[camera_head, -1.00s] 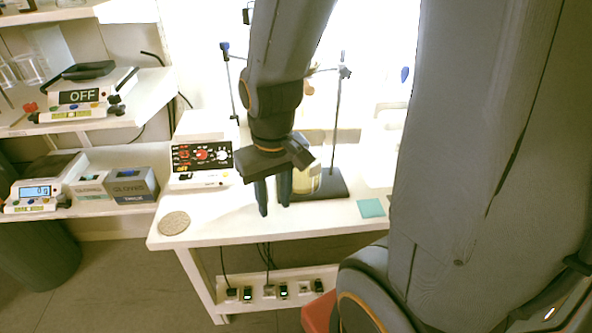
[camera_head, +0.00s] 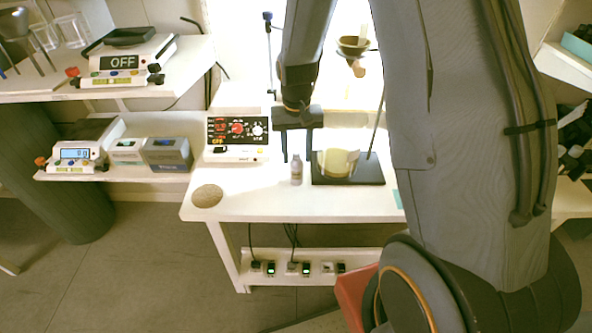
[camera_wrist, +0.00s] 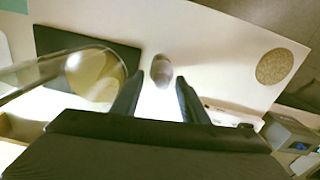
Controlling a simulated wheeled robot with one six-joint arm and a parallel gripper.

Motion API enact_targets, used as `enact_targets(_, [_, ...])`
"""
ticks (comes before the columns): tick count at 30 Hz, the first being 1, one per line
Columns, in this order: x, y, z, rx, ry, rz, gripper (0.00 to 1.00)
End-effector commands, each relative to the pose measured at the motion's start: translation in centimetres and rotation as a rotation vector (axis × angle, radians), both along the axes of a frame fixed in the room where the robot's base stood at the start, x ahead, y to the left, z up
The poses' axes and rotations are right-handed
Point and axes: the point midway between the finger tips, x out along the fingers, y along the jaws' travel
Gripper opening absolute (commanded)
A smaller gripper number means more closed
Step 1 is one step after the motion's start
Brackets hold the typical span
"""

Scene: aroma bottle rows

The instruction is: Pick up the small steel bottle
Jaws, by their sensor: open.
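The small steel bottle (camera_head: 297,170) stands upright on the white table, just left of a dark stand base. In the wrist view the bottle (camera_wrist: 161,70) shows beyond and between my two fingertips. My gripper (camera_head: 297,158) is open and empty, with its fingers pointing down, near the bottle in the head view. In the wrist view my gripper (camera_wrist: 158,84) has its fingers spread to either side of the bottle's line. I cannot tell the exact gap between fingertips and bottle.
A glass beaker (camera_head: 338,163) stands on the dark stand base (camera_head: 372,172) right of the bottle; it also shows in the wrist view (camera_wrist: 95,75). A stirrer device (camera_head: 236,152) is behind left. A round cork mat (camera_head: 207,196) lies front left. The table's front strip is clear.

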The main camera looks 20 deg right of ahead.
Motion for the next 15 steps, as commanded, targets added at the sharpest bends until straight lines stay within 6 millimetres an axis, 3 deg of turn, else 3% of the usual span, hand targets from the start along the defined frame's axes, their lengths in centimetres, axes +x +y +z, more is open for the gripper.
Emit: enact_targets(15, [-0.3,0.2,-4.3,0.000,0.004,0.001,0.40])
